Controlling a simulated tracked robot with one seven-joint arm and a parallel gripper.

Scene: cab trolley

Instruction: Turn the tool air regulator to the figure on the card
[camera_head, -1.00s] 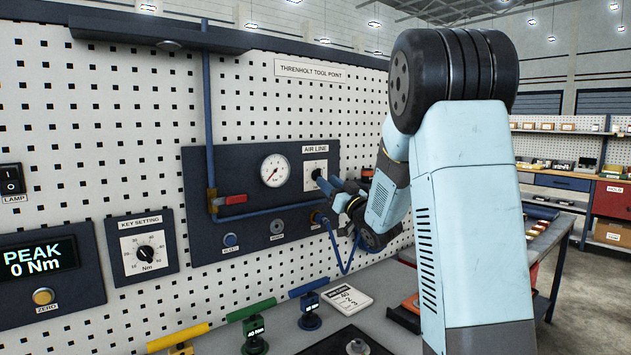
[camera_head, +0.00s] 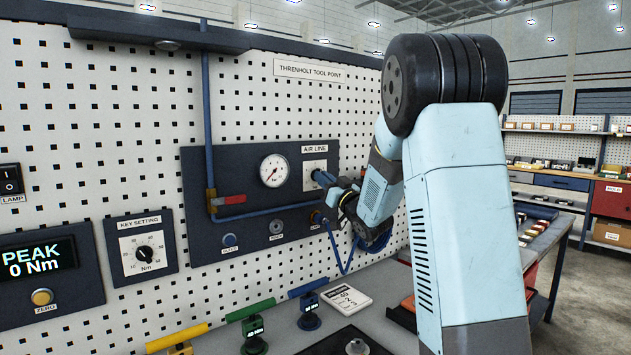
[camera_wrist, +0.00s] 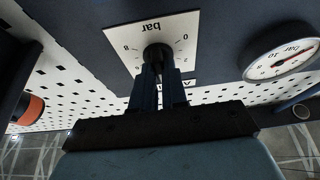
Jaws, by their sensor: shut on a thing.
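The air regulator's square white dial plate (camera_head: 314,168) sits under the AIR LINE label, with a knob at its middle. In the wrist view the plate (camera_wrist: 126,38) reads "bar" with figures around the dark knob (camera_wrist: 158,52). My gripper (camera_wrist: 158,72) is shut on this knob and hides its lower part; the knob's pointer is not clear. In the head view my gripper (camera_head: 322,178) reaches the knob from the right. The round pressure gauge (camera_head: 274,170) is left of the plate; its needle also shows in the wrist view (camera_wrist: 288,58). The card (camera_head: 346,297) lies on the bench, its small figures hard to read.
A red valve handle (camera_head: 229,199) sits on the blue pipe left of the gauge. A blue hose (camera_head: 335,250) hangs below my gripper. Yellow, green and blue-handled tools (camera_head: 309,300) stand on the bench. The KEY SETTING dial (camera_head: 145,253) is at left.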

